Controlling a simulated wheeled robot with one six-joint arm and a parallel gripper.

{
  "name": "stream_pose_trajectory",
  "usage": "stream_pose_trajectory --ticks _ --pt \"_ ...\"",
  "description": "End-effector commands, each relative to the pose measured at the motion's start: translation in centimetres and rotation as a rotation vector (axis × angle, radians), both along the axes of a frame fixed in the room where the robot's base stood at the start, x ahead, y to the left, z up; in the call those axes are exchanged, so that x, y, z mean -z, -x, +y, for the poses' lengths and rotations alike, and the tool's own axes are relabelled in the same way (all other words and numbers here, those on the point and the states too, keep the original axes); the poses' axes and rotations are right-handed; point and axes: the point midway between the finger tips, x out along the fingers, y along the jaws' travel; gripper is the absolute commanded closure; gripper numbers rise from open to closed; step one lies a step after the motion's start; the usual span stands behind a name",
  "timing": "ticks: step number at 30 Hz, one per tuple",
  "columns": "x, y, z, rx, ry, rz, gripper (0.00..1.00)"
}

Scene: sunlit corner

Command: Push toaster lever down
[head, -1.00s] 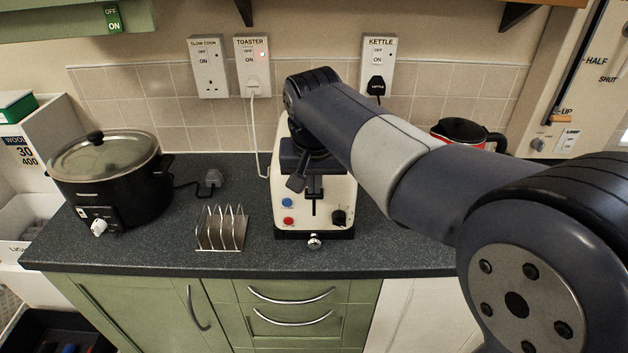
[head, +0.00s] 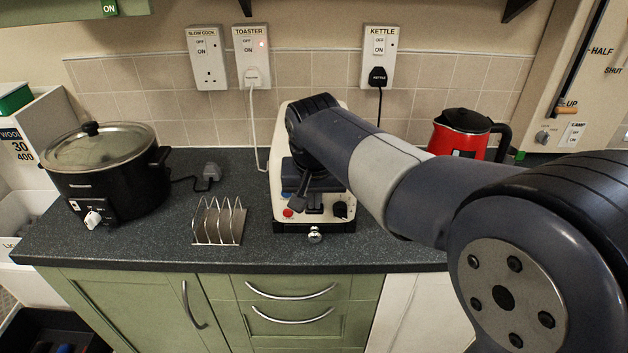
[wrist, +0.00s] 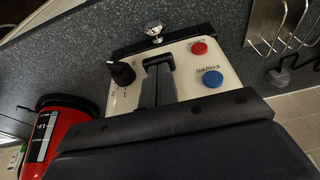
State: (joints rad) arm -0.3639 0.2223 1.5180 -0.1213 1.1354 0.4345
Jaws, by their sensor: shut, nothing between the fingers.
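The cream toaster (head: 279,182) stands on the worktop, plugged in at the wall. Its front has a red button (head: 288,212), a black knob (head: 340,210) and a blue button, clear in the wrist view (wrist: 212,79). My gripper (head: 313,208) is shut, with nothing held, in front of the toaster's face. In the wrist view my gripper's fingers (wrist: 158,72) lie over the middle of the panel, between the knob and the buttons. The lever and most of its slot are hidden behind my gripper. I cannot tell whether the fingers touch the lever.
A metal toast rack (head: 218,222) stands just left of the toaster, and a black slow cooker (head: 120,190) further left. A red kettle (head: 455,142) stands at the back right, behind my arm. The worktop's front edge (head: 200,262) is close to the toaster.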

Motion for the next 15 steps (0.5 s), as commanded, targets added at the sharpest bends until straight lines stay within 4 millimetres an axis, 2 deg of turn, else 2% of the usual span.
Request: stream_pose_trajectory --ticks 9,11,15 --pt "-4.5 -0.4 -0.8 0.003 -0.002 -0.005 1.00" --pt "-5.5 0.0 -0.7 0.001 -0.004 -0.012 1.00" --pt "-8.7 1.0 -0.7 0.000 -0.004 -0.012 1.00"
